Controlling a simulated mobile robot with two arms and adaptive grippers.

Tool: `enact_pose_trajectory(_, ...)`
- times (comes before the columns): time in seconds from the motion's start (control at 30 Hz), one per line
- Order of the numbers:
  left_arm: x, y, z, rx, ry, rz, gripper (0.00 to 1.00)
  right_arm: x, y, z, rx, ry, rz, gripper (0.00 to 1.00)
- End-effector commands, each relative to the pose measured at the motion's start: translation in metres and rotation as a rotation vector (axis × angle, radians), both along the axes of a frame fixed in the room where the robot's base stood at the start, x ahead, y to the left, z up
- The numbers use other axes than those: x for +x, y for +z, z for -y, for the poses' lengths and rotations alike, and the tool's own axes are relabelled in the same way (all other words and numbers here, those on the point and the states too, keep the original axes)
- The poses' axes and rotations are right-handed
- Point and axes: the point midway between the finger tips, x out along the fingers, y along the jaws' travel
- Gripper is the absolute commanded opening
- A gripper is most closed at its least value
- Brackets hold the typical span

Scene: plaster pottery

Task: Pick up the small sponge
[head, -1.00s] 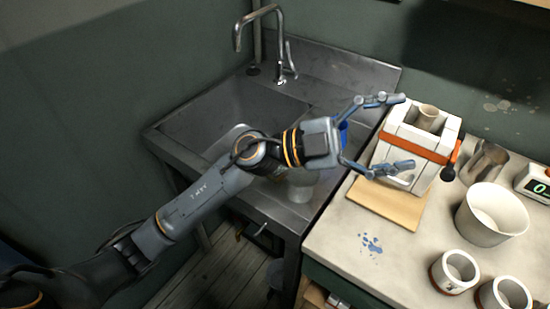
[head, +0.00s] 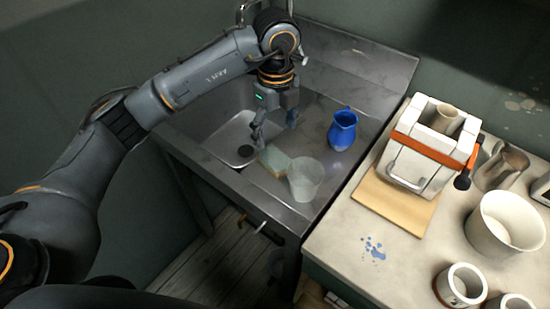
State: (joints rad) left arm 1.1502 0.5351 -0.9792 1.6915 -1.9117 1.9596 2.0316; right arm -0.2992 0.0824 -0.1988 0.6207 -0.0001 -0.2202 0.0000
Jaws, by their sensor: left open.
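The small sponge (head: 274,160) looks like a pale greenish-yellow block. It lies on the metal sink unit, at the edge of the basin, just left of a translucent cup that may hide part of it. My left gripper (head: 275,131) points down over the sink with its two fingers spread. It is empty, and in the picture its fingertips are just above and behind the sponge. I cannot tell the exact height between them. My right gripper is not in view.
The translucent cup (head: 305,179) stands close to the sponge's right side. A blue pitcher (head: 342,130) stands farther right on the sink unit. The faucet (head: 304,59) is behind my arm. A worktable (head: 335,236) with a white strapped mold (head: 419,160) and several pots is at right.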

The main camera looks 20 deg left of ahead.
Motion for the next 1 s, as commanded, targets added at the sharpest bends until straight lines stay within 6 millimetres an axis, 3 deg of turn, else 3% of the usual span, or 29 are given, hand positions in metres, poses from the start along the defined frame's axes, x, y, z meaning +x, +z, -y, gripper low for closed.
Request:
enact_pose_trajectory(0.2,0.000,-0.037,0.000,-0.001,-0.001,-0.002,0.77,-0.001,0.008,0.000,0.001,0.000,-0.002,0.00)
enact_pose_trajectory(0.47,0.000,-0.057,-0.001,-0.001,-0.001,-0.003,0.77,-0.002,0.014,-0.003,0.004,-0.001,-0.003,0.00)
enact_pose_trajectory(0.7,0.002,-0.092,-0.004,-0.002,-0.002,-0.002,0.77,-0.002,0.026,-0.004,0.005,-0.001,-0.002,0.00)
enact_pose_trajectory(1.0,0.003,-0.100,-0.003,-0.004,-0.003,0.001,0.77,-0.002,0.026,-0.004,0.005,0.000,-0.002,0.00)
